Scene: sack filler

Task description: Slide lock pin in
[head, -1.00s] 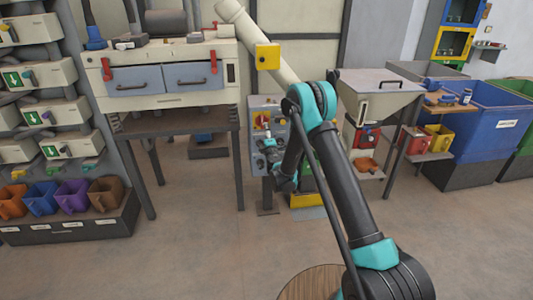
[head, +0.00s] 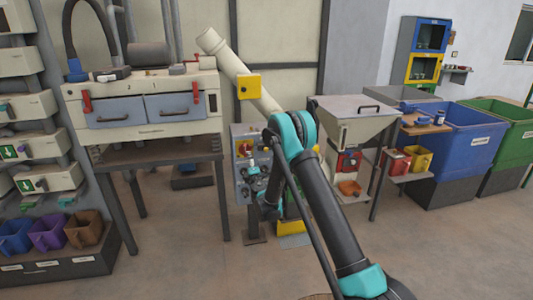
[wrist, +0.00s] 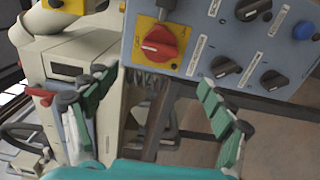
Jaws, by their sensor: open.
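I cannot make out a lock pin for certain in either view. A grey control panel (head: 240,185) stands on a post behind my arm. In the wrist view the panel (wrist: 200,45) fills the upper right, with a red rotary switch (wrist: 160,42) on a yellow plate and several black knobs. My gripper (wrist: 153,82) is open, its green fingers wide apart and nothing between them. It is in front of the panel, with the red switch just above the gap. In the head view my arm partly hides the gripper and panel.
A cream cabinet with two grey-blue drawers (head: 175,106) and red handles stands at left. A slanted cream tube (head: 220,55) runs behind the panel. A hopper (head: 350,110) and blue bin (head: 470,150) stand at right. Coloured scoops line a low rack at lower left. The front floor is clear.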

